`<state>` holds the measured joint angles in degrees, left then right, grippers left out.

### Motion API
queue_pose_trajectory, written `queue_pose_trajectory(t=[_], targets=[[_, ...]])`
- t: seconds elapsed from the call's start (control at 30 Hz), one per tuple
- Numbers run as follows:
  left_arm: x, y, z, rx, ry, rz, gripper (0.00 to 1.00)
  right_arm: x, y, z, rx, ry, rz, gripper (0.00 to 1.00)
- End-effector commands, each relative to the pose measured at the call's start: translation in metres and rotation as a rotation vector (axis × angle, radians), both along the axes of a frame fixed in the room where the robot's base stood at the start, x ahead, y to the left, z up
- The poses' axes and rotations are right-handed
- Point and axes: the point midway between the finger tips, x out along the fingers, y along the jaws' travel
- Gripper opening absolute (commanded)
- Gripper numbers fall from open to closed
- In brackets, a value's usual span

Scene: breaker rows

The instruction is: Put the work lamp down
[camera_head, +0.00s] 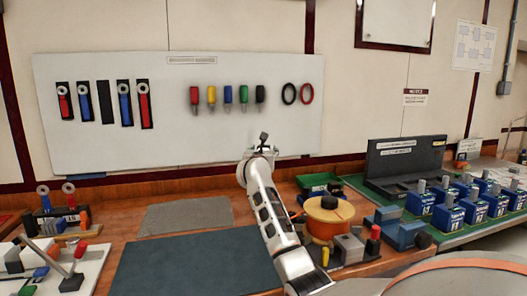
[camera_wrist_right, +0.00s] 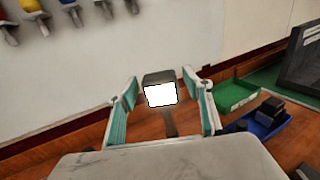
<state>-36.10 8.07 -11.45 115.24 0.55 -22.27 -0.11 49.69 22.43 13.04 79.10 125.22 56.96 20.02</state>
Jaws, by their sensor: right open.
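The work lamp (camera_wrist_right: 160,93) has a dark head with a bright white face and a dark stem below it. In the right wrist view it shows between the two green-padded fingers of my right gripper (camera_wrist_right: 163,106). The fingers are open, with a gap on each side of the lamp head. The stem runs down in front of the wooden bench; its foot is hidden. In the head view my right gripper (camera_head: 262,153) is at the back of the bench, and a small dark part of the lamp (camera_head: 263,137) shows above it. My left gripper is not in view.
A green tray (camera_wrist_right: 235,94) and a blue bin (camera_wrist_right: 264,120) lie right of the gripper. An orange spool (camera_head: 328,218) stands nearer. A grey mat (camera_head: 187,217) and a dark mat (camera_head: 190,262) are bare. The tool board (camera_head: 180,130) stands behind.

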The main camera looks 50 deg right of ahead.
Motion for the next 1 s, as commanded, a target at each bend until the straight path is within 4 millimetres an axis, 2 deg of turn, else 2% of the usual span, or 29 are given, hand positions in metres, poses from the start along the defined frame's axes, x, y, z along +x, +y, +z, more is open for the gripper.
queue_pose_trajectory(t=[0.23, 0.7, 1.0], targets=[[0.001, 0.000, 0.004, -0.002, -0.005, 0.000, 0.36, -0.007, 0.011, 0.003, 0.000, -0.001, 0.001, 0.50], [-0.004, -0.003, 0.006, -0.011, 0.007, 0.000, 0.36, -0.057, 0.079, 0.003, 0.000, -0.002, 0.002, 0.50], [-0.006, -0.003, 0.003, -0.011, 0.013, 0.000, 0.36, -0.071, 0.097, 0.002, 0.001, 0.000, 0.000, 0.50]])
